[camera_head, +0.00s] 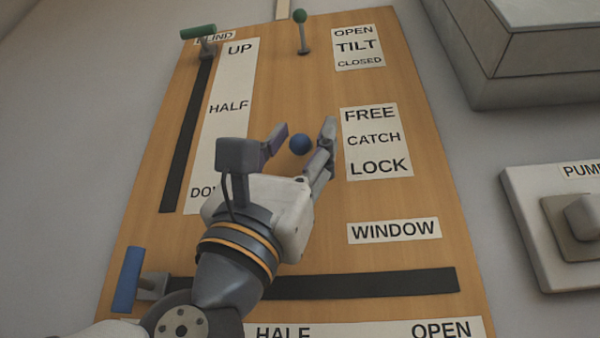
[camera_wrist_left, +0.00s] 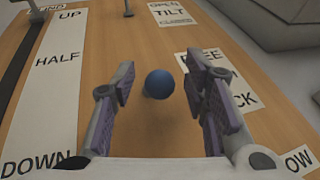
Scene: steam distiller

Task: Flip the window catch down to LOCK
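The window catch shows as a blue ball knob (camera_head: 300,144) on the wooden panel, left of the FREE / CATCH / LOCK label (camera_head: 377,142). In the picture the ball is about level with the word CATCH. Its stem is hidden, so I cannot tell which way it is flipped. My left gripper (camera_head: 304,128) is open, with one finger on each side of the ball. In the left wrist view the ball (camera_wrist_left: 159,84) sits between the two spread fingers (camera_wrist_left: 158,72), with a gap on both sides. My right gripper is not in view.
A green-handled blind slider (camera_head: 198,32) is at the top of its vertical slot. A green-knobbed tilt lever (camera_head: 300,17) stands above the catch. The blue window handle (camera_head: 127,280) is at the left end of its horizontal slot. A pump switch box (camera_head: 525,190) is at right.

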